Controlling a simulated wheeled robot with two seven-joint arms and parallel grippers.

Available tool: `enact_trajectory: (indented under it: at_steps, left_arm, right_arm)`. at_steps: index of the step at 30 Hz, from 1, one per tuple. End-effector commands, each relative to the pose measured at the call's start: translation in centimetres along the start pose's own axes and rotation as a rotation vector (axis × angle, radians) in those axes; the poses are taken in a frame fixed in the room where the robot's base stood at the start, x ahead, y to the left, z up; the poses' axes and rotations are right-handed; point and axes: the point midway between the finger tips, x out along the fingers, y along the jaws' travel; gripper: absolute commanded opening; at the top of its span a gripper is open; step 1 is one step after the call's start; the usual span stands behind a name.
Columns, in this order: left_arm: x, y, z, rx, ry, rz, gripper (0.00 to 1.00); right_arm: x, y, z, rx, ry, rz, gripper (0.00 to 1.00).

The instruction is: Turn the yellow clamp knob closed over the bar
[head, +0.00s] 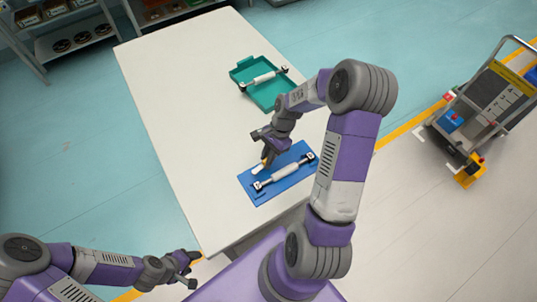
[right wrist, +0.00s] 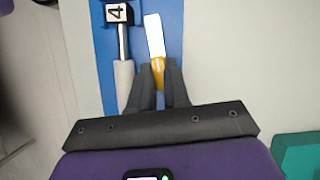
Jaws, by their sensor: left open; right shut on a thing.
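The bar (head: 285,172), pale with dark ends, lies on a blue plate (head: 291,154). In the right wrist view, the bar (right wrist: 123,75) has a black end block marked 4. My right gripper (head: 265,160) is over the plate beside the bar. In the right wrist view, my right gripper (right wrist: 161,72) is shut on the yellow clamp knob (right wrist: 158,75), whose white end points away alongside the bar. The white part does not cross the bar there. The knob's base is hidden by the fingers. My left gripper (head: 190,270) is open and empty by the table's near corner.
A green tray (head: 268,96) with a second bar (head: 264,77) sits farther back on the white table (head: 180,90). The table's left half is clear. A trolley (head: 490,100) stands on the floor to the right, and shelves (head: 70,38) stand at the back left.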

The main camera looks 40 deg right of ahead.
Motion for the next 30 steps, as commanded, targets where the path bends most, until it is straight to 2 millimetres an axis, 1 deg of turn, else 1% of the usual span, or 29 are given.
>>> enact_trajectory:
  at_steps: [1,12,30]
  left_arm:
    - [-0.4,0.1,0.0,0.0,0.0,0.0,0.55]
    - [-1.9,0.7,0.1,0.0,0.0,0.0,0.55]
    - [-3.2,1.2,0.1,0.0,0.0,0.0,0.55]
  right_arm:
    - [-0.1,-0.1,0.1,-0.032,0.0,0.013,0.0]
    - [-0.1,-0.3,0.2,-0.344,0.001,0.143,0.0]
    - [0.0,-0.6,0.3,-0.87,0.001,0.36,0.0]
